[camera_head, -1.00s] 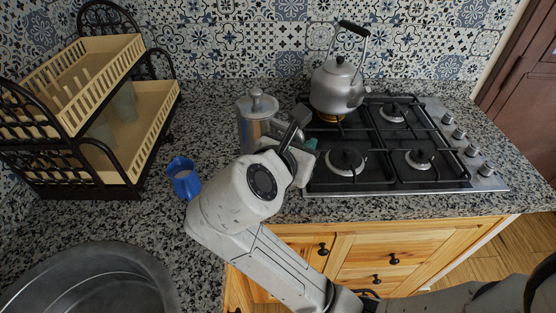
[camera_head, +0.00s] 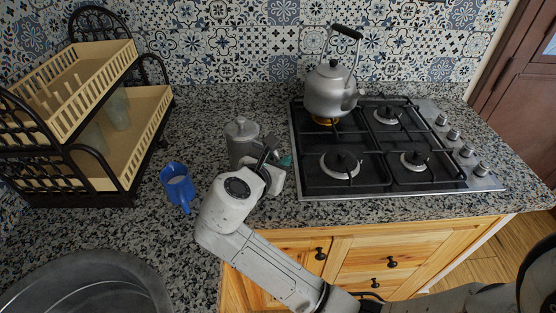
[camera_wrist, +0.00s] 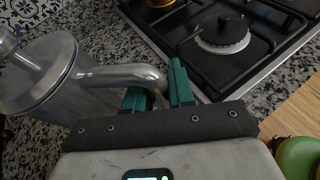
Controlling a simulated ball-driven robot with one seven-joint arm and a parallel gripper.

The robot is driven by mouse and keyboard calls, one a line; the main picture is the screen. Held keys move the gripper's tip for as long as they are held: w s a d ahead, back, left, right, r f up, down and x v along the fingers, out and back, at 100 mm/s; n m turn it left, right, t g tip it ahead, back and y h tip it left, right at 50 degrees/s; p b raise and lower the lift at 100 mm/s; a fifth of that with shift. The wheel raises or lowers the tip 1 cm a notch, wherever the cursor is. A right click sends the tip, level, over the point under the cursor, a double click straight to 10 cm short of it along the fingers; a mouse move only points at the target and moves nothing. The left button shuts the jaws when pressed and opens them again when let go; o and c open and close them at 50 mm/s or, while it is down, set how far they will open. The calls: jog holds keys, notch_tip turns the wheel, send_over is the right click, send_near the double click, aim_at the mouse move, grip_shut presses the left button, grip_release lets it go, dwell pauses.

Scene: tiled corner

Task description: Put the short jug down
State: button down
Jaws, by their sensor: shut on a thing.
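The short jug (camera_head: 241,143) is grey metal with a knobbed lid, upright over the speckled counter left of the stove. In the wrist view the jug (camera_wrist: 60,85) is at the left, its curved handle reaching between my green fingertips. My gripper (camera_wrist: 160,92) is shut on this handle. In the head view my gripper (camera_head: 278,162) is right of the jug, and my wrist partly covers it. The jug's base is hidden in the head view, so I cannot tell whether it touches the counter.
A gas stove (camera_head: 318,186) with a kettle (camera_head: 331,91) is to the right. A dish rack (camera_head: 152,128) is at the left and a metal basin (camera_head: 88,262) at front left. Bare counter surrounds the jug.

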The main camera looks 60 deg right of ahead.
jog(key=c, duration=1)
grip_release()
jog(key=shift+o, duration=0.2)
jog(key=shift+a, duration=0.1)
jog(key=p+v, duration=0.9)
jog(key=shift+a, duration=0.35)
jog(key=shift+s+r, duration=0.1)
